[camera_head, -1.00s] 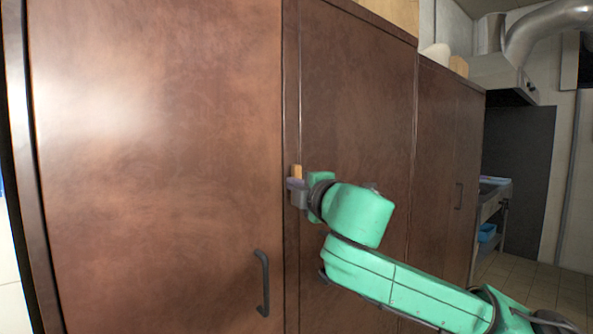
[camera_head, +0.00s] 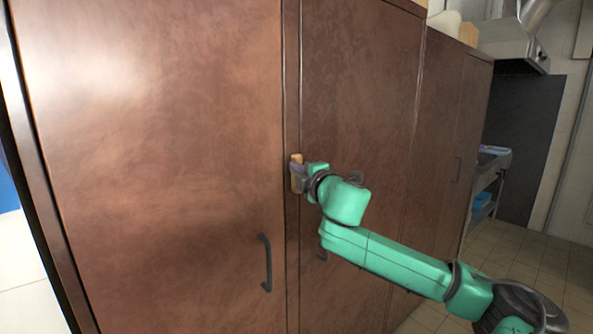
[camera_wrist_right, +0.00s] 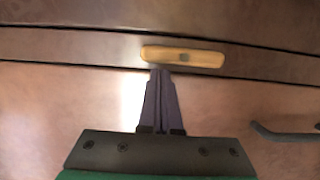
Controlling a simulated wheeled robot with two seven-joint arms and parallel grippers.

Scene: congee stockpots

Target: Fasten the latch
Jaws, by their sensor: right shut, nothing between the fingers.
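The latch (camera_head: 296,160) is a small tan wooden bar on the narrow brown strip between two cabinet doors. In the right wrist view the latch (camera_wrist_right: 200,57) lies nearly along the strip, slightly slanted, with a dark pivot near its middle. My right gripper (camera_head: 299,178) is at the latch in the head view and partly covers it. In the right wrist view its fingers (camera_wrist_right: 160,74) are together and empty, with the tips at the latch's edge near one end. I cannot tell whether they touch it. My left gripper is not in view.
The large left cabinet door (camera_head: 150,170) has a dark handle (camera_head: 266,262); a handle also shows in the wrist view (camera_wrist_right: 285,134). More brown doors stretch to the right. A metal counter (camera_head: 487,180) stands beyond them, with open tiled floor in front.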

